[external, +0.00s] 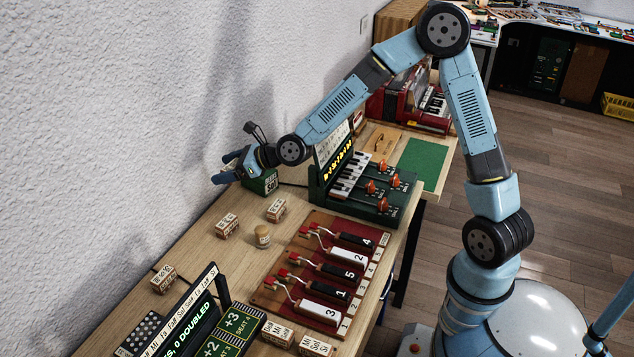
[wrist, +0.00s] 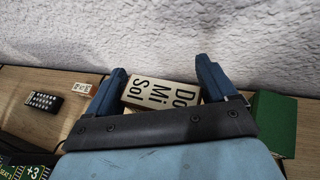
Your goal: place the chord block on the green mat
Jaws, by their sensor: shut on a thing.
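My gripper (external: 223,168) is at the back left of the bench, near the white wall, just left of a green box (external: 264,184). In the wrist view my gripper (wrist: 160,72) is shut on a pale wooden chord block (wrist: 158,95), lettered Do, Mi, Sol, between its two blue fingers. The green mat (external: 422,165) lies flat and bare at the far right of the bench, beyond the small keyboard unit.
A red board of numbered keys (external: 325,270) is nearer. A red machine (external: 408,105) stands behind the mat.

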